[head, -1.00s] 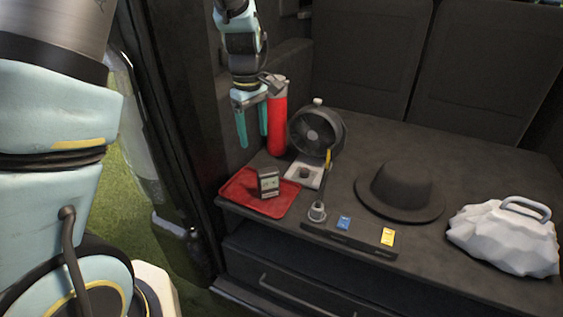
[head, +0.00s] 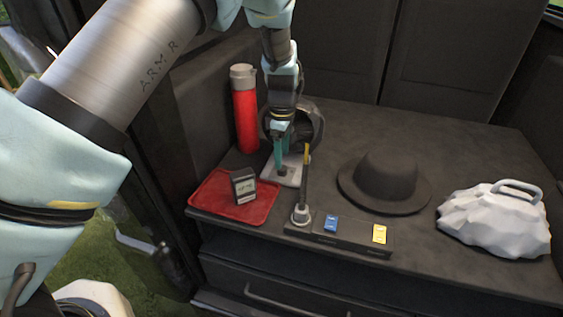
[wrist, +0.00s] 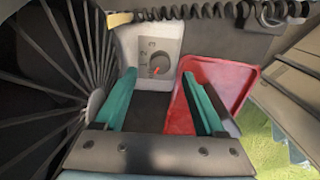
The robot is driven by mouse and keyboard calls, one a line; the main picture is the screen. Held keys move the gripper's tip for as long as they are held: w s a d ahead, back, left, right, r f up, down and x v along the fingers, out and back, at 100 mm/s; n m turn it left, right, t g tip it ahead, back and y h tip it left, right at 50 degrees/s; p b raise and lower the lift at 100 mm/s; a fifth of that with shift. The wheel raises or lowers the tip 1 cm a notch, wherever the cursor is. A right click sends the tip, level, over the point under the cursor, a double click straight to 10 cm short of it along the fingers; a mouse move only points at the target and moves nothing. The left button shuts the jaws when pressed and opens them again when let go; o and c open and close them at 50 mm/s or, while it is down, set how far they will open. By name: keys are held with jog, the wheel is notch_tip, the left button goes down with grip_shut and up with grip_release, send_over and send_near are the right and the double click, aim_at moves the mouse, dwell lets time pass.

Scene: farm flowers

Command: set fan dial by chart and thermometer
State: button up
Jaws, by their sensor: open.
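The fan (head: 308,118) stands at the back left of the dark surface, partly hidden by my gripper. Its pale base carries a grey dial (wrist: 159,66) with a red mark low on the knob; small numerals stand beside it, and which one it points to I cannot tell. My gripper (head: 281,163) is open, pointing down over the dial. In the wrist view its teal fingers (wrist: 159,85) lie either side of the dial's line, apart from it. A small dark device with a pale display (head: 244,187), possibly the thermometer, stands on the red tray (head: 262,208); its reading is too small. I cannot identify a chart.
A red bottle (head: 245,115) stands behind the tray. A dark bar (head: 352,238) with blue and yellow labels lies at the front edge, with a dark upright piece with a yellow top (head: 304,180) at its left.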

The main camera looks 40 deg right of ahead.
aim_at(282, 170)
jog(key=shift+f+p, duration=0.3)
jog(key=shift+f, duration=1.85)
grip_shut()
